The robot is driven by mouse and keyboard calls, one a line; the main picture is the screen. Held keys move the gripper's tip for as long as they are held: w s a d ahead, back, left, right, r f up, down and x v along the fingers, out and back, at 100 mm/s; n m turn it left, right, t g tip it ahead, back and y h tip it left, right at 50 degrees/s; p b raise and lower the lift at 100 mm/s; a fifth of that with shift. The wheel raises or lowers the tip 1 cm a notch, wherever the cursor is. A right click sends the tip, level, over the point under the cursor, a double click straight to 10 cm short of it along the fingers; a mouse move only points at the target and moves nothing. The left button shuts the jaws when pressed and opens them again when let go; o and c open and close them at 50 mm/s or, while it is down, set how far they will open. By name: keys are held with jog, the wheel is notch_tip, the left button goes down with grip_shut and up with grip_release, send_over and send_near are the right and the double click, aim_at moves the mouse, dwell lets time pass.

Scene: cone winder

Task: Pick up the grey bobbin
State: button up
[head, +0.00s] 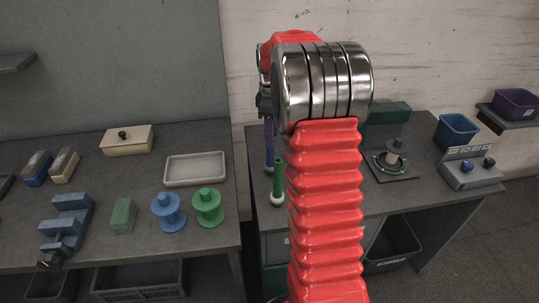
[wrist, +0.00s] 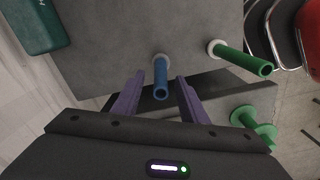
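A grey bobbin (head: 394,146) appears to sit upright on a dark round plate of the winder (head: 390,172), on the right bench in the head view. The wrist view does not show it. My gripper (wrist: 153,84) is open and empty, its two purple fingers apart. It points down over the front left of the right bench, with a blue peg (wrist: 161,78) showing between the fingers. I cannot tell the height between fingertips and peg. In the head view my red arm hides most of the gripper.
A green peg (head: 277,182) stands near the gripper. A dark green box (head: 388,112), a blue bin (head: 456,131) and a grey control box (head: 471,170) surround the winder. The left bench holds a blue bobbin (head: 168,211), a green bobbin (head: 208,207) and a pale tray (head: 195,169).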

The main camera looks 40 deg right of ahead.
aim_at(270, 154)
notch_tip(270, 154, down, 3)
jog(key=shift+f, duration=0.1)
dwell(0.6)
grip_shut()
